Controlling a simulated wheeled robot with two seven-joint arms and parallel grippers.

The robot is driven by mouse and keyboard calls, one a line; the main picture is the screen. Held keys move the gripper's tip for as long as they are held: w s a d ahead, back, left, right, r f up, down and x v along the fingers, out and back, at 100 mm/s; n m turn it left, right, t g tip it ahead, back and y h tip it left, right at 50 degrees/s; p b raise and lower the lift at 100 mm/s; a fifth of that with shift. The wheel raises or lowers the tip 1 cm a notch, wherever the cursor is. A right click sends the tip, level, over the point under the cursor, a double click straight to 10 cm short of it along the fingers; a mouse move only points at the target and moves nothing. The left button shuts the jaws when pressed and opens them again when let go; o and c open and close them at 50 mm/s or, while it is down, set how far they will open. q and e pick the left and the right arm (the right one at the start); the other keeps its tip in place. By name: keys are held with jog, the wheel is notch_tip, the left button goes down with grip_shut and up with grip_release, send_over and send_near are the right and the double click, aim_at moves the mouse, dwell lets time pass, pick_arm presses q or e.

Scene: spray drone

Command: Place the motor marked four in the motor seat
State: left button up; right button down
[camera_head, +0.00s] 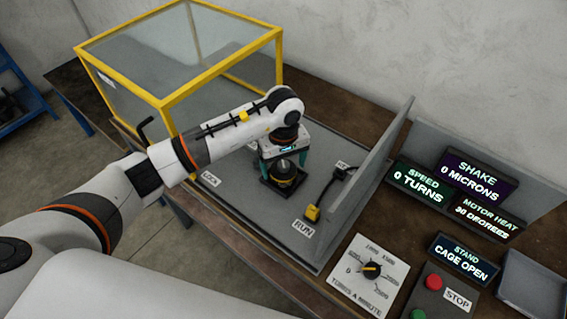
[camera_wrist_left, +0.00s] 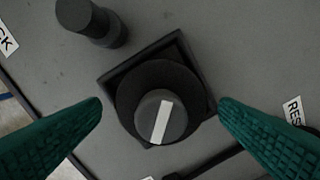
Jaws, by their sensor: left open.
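My left gripper (camera_head: 284,168) is open, its two teal fingers pointing down on either side of a round dark motor-like part (camera_head: 285,177) with some yellow on it. In the left wrist view this part (camera_wrist_left: 125,95) is round and black, with a grey top (camera_wrist_left: 178,124) crossed by a white stripe. It sits on a black square base (camera_wrist_left: 115,80), which looks like the motor seat. The left gripper's fingertips (camera_wrist_left: 160,105) stand apart on both sides, with no clear contact. No number four is readable on it. My right gripper is not in view.
A yellow-framed clear cage (camera_head: 160,100) stands open behind. A black post (camera_wrist_left: 92,22) rises near the base. A dial plate (camera_head: 368,272) and displays (camera_head: 465,258) lie right.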

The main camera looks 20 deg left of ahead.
pick_arm(q)
notch_tip(320, 180, up, 12)
jog(key=b, duration=0.3)
jog(key=shift+f, duration=0.15)
